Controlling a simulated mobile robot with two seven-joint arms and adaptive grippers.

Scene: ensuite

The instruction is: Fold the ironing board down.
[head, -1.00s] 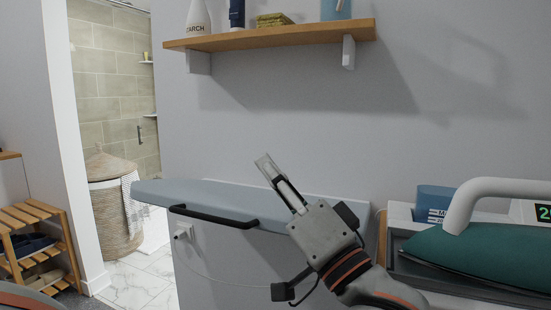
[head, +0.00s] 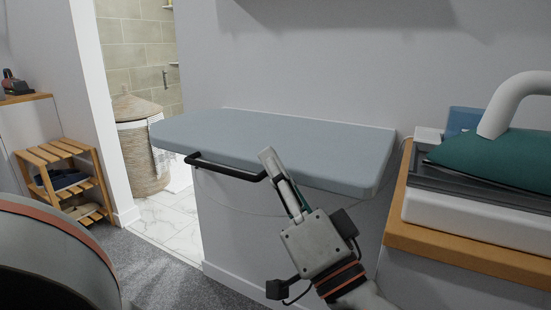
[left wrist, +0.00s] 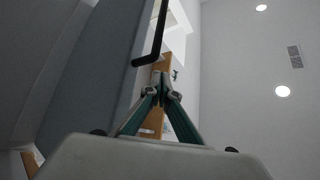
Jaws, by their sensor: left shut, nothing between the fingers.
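The ironing board (head: 290,138) has a blue-grey padded top and lies out flat from the wall. A black bar handle (head: 222,169) runs along its front edge; the bar also shows in the left wrist view (left wrist: 156,40). My left gripper (head: 268,157) is shut and empty. Its fingers point up and left, at the board's front edge beside the right end of the bar. In the left wrist view its closed fingertips (left wrist: 160,80) sit just below the bar's bent end. I cannot tell whether they touch it. My right gripper is not in view.
A white and green iron (head: 497,158) stands on a wooden-topped unit (head: 460,254) at the right. A wicker basket (head: 140,165) stands in the tiled doorway, and a slatted shoe rack (head: 62,180) is at the left. The grey carpet (head: 165,275) before the board is clear.

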